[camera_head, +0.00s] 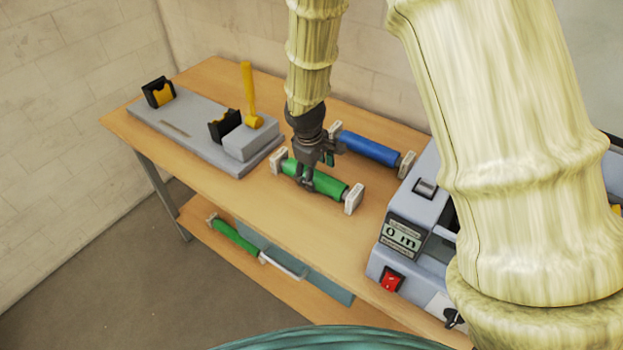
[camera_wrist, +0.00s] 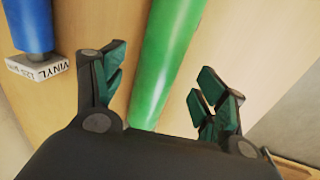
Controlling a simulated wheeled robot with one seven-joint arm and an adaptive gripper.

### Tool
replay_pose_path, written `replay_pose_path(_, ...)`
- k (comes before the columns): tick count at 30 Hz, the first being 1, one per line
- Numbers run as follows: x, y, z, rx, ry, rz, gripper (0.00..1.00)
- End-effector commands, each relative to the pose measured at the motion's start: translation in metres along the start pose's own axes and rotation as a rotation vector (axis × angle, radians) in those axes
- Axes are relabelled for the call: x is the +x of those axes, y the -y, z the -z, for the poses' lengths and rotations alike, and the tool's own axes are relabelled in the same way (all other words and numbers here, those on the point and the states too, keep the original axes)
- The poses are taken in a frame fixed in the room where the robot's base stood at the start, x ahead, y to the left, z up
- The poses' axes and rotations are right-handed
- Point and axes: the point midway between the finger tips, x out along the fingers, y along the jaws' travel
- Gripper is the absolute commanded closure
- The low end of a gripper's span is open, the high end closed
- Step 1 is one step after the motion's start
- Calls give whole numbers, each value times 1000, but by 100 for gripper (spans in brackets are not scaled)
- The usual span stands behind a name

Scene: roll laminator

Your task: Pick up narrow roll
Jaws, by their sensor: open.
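A green roll (camera_head: 330,184) with pale square end blocks lies on the wooden table, and a blue roll (camera_head: 370,149) with similar ends lies behind it. The pictures do not label either as narrow. My gripper (camera_head: 315,172) is over the green roll with its fingers pointing down. In the wrist view, the open fingers (camera_wrist: 160,85) stand either side of the green roll (camera_wrist: 172,45), apart from it as far as I can tell. The blue roll (camera_wrist: 30,25), with a block marked VINYL, is at upper left there. Part of the green roll is hidden behind my gripper.
A grey laminator (camera_head: 405,220) with a "0 m" display and red switch stands at right. A grey board (camera_head: 190,125) with black holders and a yellow-handled tool (camera_head: 248,90) is at left. The lower shelf (camera_head: 275,275) holds another green roll (camera_head: 235,237).

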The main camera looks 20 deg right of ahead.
Motion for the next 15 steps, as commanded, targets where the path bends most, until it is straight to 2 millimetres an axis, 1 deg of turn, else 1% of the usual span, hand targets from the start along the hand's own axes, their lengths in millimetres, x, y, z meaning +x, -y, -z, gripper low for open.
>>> replay_pose_path(9,24,-1,5,-1,1,1,28)
replay_pose_path(15,41,-1,4,0,2,1,28)
